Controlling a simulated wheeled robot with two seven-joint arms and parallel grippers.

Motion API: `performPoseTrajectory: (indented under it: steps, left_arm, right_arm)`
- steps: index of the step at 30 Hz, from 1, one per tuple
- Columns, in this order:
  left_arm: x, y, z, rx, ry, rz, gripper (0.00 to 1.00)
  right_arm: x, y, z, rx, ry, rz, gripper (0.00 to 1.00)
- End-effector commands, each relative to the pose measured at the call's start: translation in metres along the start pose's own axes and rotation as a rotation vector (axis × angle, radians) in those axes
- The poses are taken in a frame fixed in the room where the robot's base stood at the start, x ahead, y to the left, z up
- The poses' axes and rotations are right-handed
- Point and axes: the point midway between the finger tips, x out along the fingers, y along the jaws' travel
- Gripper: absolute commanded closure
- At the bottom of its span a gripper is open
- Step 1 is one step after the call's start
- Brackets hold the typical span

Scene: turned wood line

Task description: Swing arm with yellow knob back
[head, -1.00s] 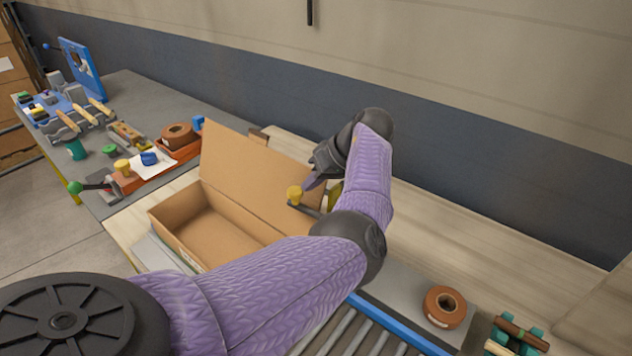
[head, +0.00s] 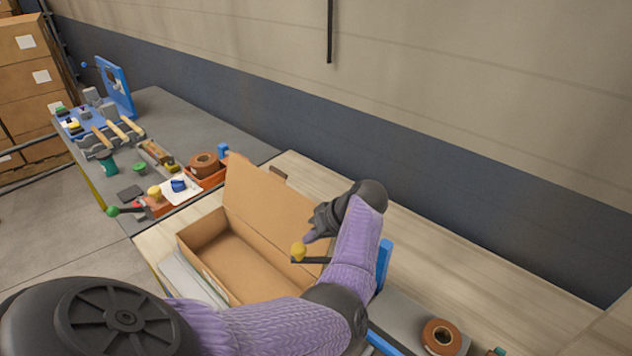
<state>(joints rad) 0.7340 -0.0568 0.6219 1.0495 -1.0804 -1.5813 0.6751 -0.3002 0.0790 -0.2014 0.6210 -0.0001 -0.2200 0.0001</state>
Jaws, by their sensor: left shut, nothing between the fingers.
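The yellow knob (head: 299,251) sits at the left end of a short dark arm (head: 314,261) in front of the open cardboard box. The arm's right part is hidden behind my purple-sleeved left arm. My left gripper (head: 309,238) is shut and empty. Its fingertips are just above and right of the knob, at its far side; I cannot tell whether they touch it. My right gripper is not in view.
The open cardboard box (head: 197,238) stands left of my forearm, lid raised. A blue post (head: 384,262) rises right of my forearm. A brown tape roll (head: 441,337) lies at lower right. The wooden tabletop (head: 460,262) at right is clear.

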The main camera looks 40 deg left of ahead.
Motion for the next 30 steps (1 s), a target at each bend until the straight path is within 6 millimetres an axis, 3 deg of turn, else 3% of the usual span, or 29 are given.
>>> performPoseTrajectory:
  steps: [30]
  left_arm:
    - [0.0036,-0.0053,0.0083,0.003,-0.008,-0.010,1.00]
  right_arm:
    - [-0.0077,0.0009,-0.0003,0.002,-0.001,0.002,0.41]
